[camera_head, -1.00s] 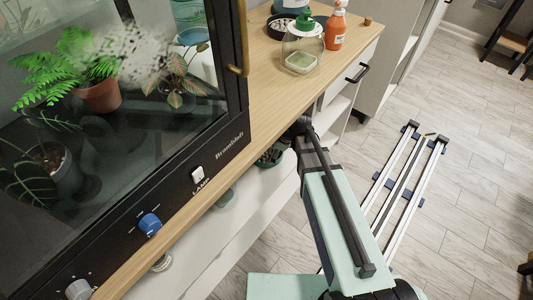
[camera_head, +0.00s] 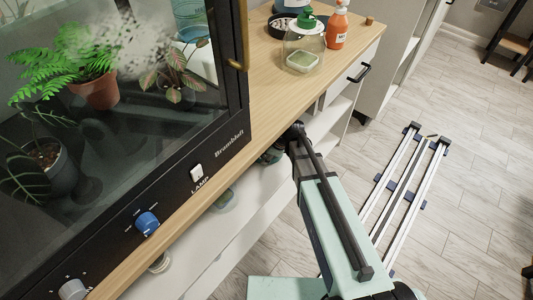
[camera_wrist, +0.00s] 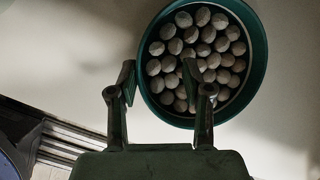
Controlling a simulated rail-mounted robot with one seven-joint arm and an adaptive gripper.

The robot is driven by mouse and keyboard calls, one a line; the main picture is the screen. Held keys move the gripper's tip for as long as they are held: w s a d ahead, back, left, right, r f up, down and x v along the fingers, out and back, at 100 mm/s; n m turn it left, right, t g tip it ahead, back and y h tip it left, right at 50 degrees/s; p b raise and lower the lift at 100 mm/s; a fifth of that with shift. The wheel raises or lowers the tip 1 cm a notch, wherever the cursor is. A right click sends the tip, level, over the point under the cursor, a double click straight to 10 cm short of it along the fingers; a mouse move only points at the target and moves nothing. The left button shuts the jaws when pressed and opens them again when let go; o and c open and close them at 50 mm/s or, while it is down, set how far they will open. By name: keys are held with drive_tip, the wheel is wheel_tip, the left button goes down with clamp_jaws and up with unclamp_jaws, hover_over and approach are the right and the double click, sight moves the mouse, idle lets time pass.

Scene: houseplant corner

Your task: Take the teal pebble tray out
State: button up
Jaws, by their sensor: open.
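The teal pebble tray (camera_wrist: 262,50) is a round, dark teal dish full of grey pebbles. In the wrist view it sits on a pale surface at the top, right of centre. My gripper (camera_wrist: 158,72) is open with nothing between its fingers. The right finger overlaps the tray's left part in the picture; the left finger is over the bare pale surface beyond the rim. I cannot tell whether either finger touches the tray. In the head view my arm reaches under the counter, and the gripper there is not clearly visible.
The wooden counter (camera_head: 277,88) overhangs white shelves (camera_head: 235,235). A glass plant cabinet (camera_head: 200,140), a green-capped glass jar (camera_head: 303,57) and an orange spray bottle (camera_head: 337,28) stand on top. A dark metal-edged item shows at the wrist view's lower left. Floor rails (camera_head: 404,190) lie at right.

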drive_tip(key=shift+f, duration=0.1)
clamp_jaws()
drive_tip(key=shift+f, duration=0.1)
drive_tip(key=shift+w+r, duration=0.1)
drive_tip(key=shift+r, duration=0.1)
